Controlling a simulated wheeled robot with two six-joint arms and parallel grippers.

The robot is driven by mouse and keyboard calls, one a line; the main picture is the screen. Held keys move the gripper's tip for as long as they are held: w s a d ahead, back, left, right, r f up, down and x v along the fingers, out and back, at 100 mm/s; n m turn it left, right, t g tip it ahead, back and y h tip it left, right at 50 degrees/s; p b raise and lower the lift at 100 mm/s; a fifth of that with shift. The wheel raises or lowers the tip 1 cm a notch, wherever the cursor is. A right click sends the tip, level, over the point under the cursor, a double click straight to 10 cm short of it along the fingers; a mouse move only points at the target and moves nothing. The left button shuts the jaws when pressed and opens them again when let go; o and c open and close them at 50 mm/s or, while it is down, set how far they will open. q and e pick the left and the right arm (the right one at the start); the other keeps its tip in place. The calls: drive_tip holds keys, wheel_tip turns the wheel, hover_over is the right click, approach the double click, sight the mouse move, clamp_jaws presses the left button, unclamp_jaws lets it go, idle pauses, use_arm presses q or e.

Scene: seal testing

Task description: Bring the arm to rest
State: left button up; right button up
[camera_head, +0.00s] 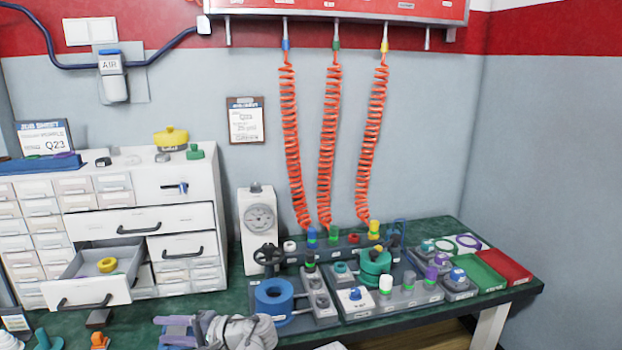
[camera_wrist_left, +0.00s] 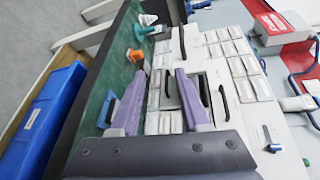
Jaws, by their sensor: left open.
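My left gripper (camera_head: 160,330) is low in the head view, in front of the white drawer cabinet (camera_head: 182,220). Its two purple fingers stand apart, with nothing seen between them. In the left wrist view the gripper (camera_wrist_left: 156,88) also shows open, its fingers in front of the cabinet's drawer fronts (camera_wrist_left: 225,50). The part of my left arm behind the gripper is grey and runs to the bottom edge of the head view. My right gripper is in neither view.
An open drawer (camera_head: 88,292) holds a yellow ring (camera_head: 107,265), close to my left gripper. An orange piece (camera_head: 100,341) and a teal piece (camera_head: 45,340) stand at the lower left.

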use_arm(q)
drive_tip(key=s+d+f+g+h, duration=0.1)
drive_tip(key=s+d+f+h, duration=0.1)
drive_tip(key=d+f+h, duration=0.35)
drive_tip(key=s+d+f+h, duration=0.3)
drive_tip(key=d+f, duration=0.4)
drive_tip(key=f, duration=0.1)
drive_tip(key=s+d+f+g+h, duration=0.1)
drive_tip(key=s+d+f+h, duration=0.15)
drive_tip(key=d, duration=0.45)
drive_tip(key=s+d+f+g+h, duration=0.1)
drive_tip(key=s+d+f+h, duration=0.1)
drive_tip(key=s+d+h, duration=0.35)
wheel_tip(320, 180, up, 29)
drive_tip(key=w+y+p, duration=0.2)
drive_tip(key=p, duration=2.7)
drive_tip(key=shift+w+d, duration=0.15)
drive_tip(key=shift+d, duration=0.2)
drive_tip(key=shift+a, duration=0.1)
